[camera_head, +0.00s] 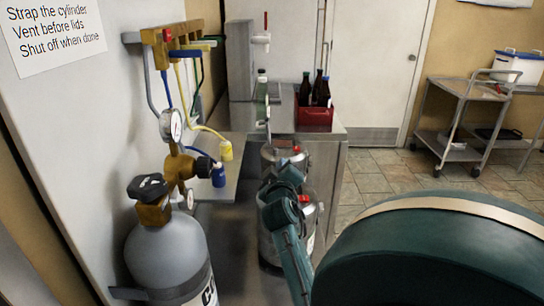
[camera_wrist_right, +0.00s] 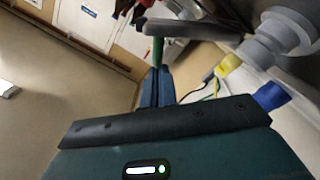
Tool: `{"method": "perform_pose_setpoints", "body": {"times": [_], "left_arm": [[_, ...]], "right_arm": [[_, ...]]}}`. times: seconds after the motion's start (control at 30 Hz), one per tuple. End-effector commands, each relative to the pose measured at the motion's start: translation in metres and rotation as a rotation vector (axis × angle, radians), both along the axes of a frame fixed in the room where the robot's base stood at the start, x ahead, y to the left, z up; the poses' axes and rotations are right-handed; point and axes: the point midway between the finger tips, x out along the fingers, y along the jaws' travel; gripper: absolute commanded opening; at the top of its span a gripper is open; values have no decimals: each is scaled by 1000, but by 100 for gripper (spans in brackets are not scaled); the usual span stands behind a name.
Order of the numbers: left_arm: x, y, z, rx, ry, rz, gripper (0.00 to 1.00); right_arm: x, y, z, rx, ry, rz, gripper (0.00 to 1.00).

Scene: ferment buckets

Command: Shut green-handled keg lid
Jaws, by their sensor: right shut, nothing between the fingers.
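Two steel kegs stand on the steel counter: a rear keg (camera_head: 271,153) and a front keg (camera_head: 267,246). My right arm hides much of both tops. In the right wrist view a green handle piece (camera_wrist_right: 158,51) shows under a dark flat bar (camera_wrist_right: 185,28); I cannot tell from this whether the lid is shut. My right gripper (camera_head: 290,172) is over the kegs in the head view. In the right wrist view its fingers (camera_wrist_right: 156,78) are together and empty, with their tips close to the green piece; contact is unclear. My left gripper is not in view.
A grey gas cylinder (camera_head: 170,255) with a regulator stands at left. Hoses hang from a wall manifold (camera_head: 175,38), with yellow (camera_head: 226,151) and blue (camera_head: 218,177) couplers. A red crate (camera_head: 315,116) of bottles stands behind the kegs. A cart (camera_head: 460,105) is at right.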

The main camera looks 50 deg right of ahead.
Motion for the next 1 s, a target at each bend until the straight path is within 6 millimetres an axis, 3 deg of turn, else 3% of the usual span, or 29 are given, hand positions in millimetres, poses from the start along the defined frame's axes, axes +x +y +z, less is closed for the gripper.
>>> {"method": "perform_pose_setpoints", "body": {"times": [0.13, 0.5, 1.0], "left_arm": [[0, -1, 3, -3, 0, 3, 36], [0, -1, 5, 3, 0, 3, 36], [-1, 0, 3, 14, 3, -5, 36]], "right_arm": [[-9, -7, -6, 88, -104, -2, 0], [-24, -19, -20, 84, -101, -1, 0], [-29, -23, -28, 164, -202, 0, 0]]}}
